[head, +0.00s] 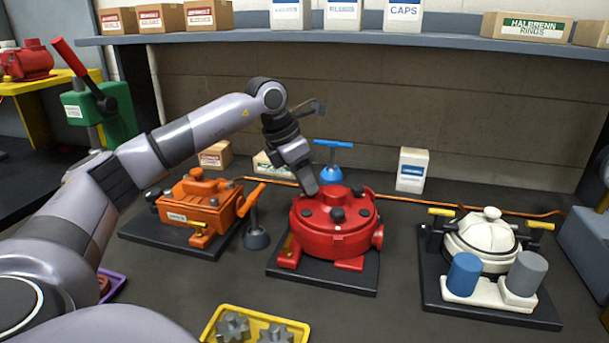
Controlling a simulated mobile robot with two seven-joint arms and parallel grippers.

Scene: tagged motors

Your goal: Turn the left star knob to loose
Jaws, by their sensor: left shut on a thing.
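The red motor (335,240) sits on a black base plate in the middle of the bench. Its round lid carries several small dark knobs, one of them at the front (338,214) and one at the back right (358,191). My left gripper (309,188) points down onto the back left of this lid. It is shut on the left star knob, which its fingers mostly hide. I cannot read how far the knob is turned. My right gripper is not in view.
An orange motor (195,210) stands left and a white motor (483,240) right, both on black plates. A yellow tray (212,325) with gears lies in front. A blue-handled tool (333,160) stands behind. Boxes line the shelf (350,39).

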